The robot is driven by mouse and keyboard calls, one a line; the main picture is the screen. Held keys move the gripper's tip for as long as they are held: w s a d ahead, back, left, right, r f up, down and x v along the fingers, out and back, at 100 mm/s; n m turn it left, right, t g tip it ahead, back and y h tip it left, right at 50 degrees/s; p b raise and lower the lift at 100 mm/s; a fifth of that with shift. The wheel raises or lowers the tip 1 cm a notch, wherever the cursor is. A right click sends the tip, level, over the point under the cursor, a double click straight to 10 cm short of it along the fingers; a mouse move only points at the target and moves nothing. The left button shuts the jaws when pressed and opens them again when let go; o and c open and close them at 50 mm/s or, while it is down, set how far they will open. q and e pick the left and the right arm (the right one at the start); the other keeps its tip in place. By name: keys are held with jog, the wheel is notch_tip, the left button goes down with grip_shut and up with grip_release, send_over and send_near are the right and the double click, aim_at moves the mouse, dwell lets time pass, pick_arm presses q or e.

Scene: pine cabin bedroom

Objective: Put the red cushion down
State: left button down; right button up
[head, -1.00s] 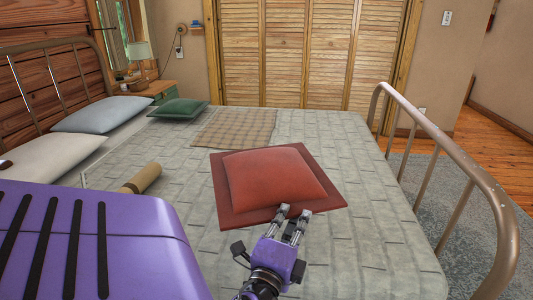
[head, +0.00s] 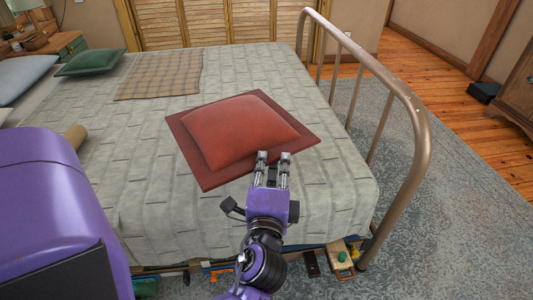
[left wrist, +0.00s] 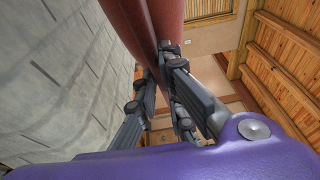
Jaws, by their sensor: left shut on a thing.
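The red cushion (head: 243,132) has a flat darker border and shows over the bed in the head view. My left gripper (head: 272,157) is at its near edge, shut on the border. In the left wrist view the cushion (left wrist: 166,18) runs up from between the fingers (left wrist: 160,75), with the grey bedspread to its left and a gap between them. The cushion appears held above the bed (head: 150,160); how high is hard to tell. My right gripper is not in view.
A plaid blanket (head: 160,75) and a green cushion (head: 95,62) lie farther back on the bed. A curved metal footboard (head: 420,150) stands to the right. Small items show under the bed's near edge.

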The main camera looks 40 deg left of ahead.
pick_arm(q)
jog(key=w+a+f+b, duration=0.1)
jog(key=w+f, duration=0.1)
jog(key=w, duration=0.1)
jog(key=w+a+f+b, duration=0.1)
jog(key=w+a+f, duration=0.1)
jog(key=w+f, duration=0.1)
jog(key=w+a+f+b, duration=0.1)
jog(key=w+a+f, duration=0.1)
jog(key=shift+w+f, duration=0.35)
jog(key=shift+w, duration=0.05)
jog(key=f+b, duration=0.2)
jog(key=f, duration=0.1)
jog(key=f+b, duration=0.1)
jog(key=shift+w+a+f, duration=0.15)
jog(key=shift+w+a, duration=0.15)
jog(key=shift+w, duration=0.05)
jog(key=shift+r, duration=0.2)
jog(key=shift+f, duration=0.2)
jog(key=c, duration=2.2)
grip_release()
jog(key=o, duration=0.3)
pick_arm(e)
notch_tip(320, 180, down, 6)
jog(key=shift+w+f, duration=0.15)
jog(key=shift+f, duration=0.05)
pick_arm(q)
jog(key=shift+o, duration=0.2)
